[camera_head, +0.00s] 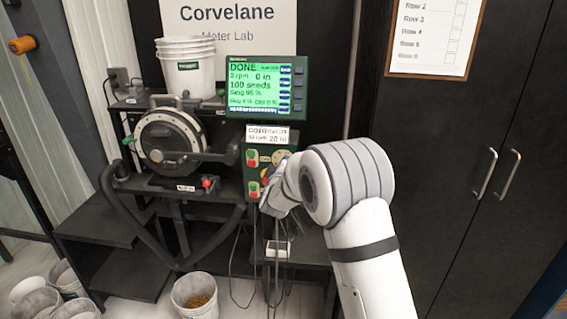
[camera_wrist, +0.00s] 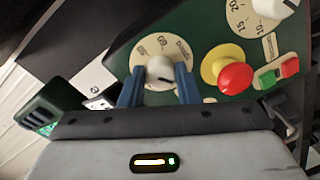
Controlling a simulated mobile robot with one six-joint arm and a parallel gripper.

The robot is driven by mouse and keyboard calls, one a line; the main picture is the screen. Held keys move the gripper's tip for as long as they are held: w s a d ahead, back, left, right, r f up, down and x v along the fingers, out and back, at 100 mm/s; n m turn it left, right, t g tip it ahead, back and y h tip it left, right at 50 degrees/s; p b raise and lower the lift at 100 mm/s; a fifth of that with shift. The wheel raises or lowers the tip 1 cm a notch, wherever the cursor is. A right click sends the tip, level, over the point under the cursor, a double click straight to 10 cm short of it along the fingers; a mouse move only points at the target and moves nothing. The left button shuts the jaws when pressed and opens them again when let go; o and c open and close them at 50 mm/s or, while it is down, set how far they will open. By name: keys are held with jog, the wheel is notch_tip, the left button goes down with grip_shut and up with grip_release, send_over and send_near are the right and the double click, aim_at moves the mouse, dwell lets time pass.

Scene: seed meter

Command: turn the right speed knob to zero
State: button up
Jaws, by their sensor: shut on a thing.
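The green control box (camera_head: 251,208) stands below the display, and my gripper (camera_head: 281,190) is at its right side, hiding part of it. In the wrist view, a white knob (camera_wrist: 160,70) on a cream dial (camera_wrist: 144,50) sits between the two blue fingers of my gripper (camera_wrist: 160,84). The fingers are shut on the knob's sides. A dark pointer line on the knob points to the lower right of the picture. A second white knob (camera_wrist: 274,8) with a dial marked 10, 15 and 20 is at the upper right, clear of the fingers.
A red mushroom button on a yellow collar (camera_wrist: 232,76) is close beside the right finger. Small green and red buttons (camera_wrist: 278,73) lie farther right. The green-lit display (camera_head: 254,88) reads DONE and 0 rpm. Cables hang below the box. A crank wheel (camera_head: 168,138) stands to the left.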

jog(key=shift+f, duration=0.15)
dwell(0.4)
jog(key=o, duration=1)
jog(key=shift+c, duration=0.2)
jog(key=s+b, duration=0.1)
jog(key=s, duration=0.6)
jog(key=shift+s+r, duration=0.35)
jog(key=shift+s, duration=0.05)
